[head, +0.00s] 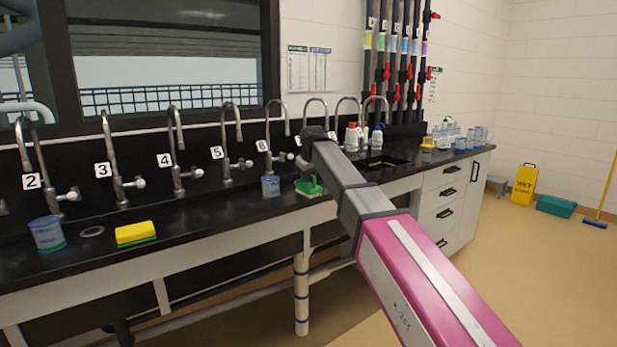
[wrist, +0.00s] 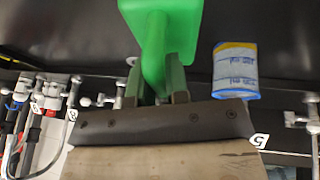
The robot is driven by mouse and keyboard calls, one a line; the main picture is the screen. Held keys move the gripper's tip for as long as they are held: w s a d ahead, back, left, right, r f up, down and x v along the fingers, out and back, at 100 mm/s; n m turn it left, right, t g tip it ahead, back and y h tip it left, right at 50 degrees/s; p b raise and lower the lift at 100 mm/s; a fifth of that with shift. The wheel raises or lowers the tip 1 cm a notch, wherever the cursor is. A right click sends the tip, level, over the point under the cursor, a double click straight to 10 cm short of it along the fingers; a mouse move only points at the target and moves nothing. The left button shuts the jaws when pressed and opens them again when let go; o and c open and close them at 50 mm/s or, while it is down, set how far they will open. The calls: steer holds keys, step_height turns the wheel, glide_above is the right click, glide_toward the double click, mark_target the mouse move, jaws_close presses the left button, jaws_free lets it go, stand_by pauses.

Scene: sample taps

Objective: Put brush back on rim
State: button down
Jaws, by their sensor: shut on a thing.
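The green brush (head: 309,187) shows in the head view just below the end of my arm, over the front part of the black counter, with a pale underside. In the wrist view the brush (wrist: 153,48) fills the top middle. My gripper (wrist: 155,86) is shut on its green handle, one finger on each side. In the head view the fingers are mostly hidden by my wrist. I cannot tell whether the brush touches the counter. The sink basin (head: 384,161) with a yellow-marked edge lies to the right, partly hidden behind my arm.
Numbered taps line the back. A yellow sponge (head: 136,232) and another beaker (head: 47,233) are at left. Bottles (head: 352,138) and glassware (head: 462,143) stand at right.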

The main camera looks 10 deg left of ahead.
steer(key=c, duration=1.1)
jaws_free()
steer(key=v, duration=1.2)
steer(key=s+d+f+m+g+h, duration=0.1)
steer(key=d+f+m, duration=0.1)
steer(key=d+f, duration=1.05)
steer(key=s+d+f+m+g, duration=0.1)
steer(key=d+f+m, duration=0.2)
steer(key=d+f, duration=0.9)
steer(key=s+d+f+m+g, duration=0.1)
steer(key=s+d+f, duration=0.5)
steer(key=f, duration=0.2)
steer(key=s+d+f+m, duration=0.2)
steer(key=s+d+f, duration=0.4)
steer(key=f, duration=0.3)
steer(key=s+d+f+m+g+h, duration=0.1)
steer(key=s+d+f+m, duration=0.1)
steer(key=s+d+f, duration=0.4)
step_height(320, 180, down, 3)
steer(key=shift+f+g, duration=0.1)
steer(key=shift+g, duration=0.2)
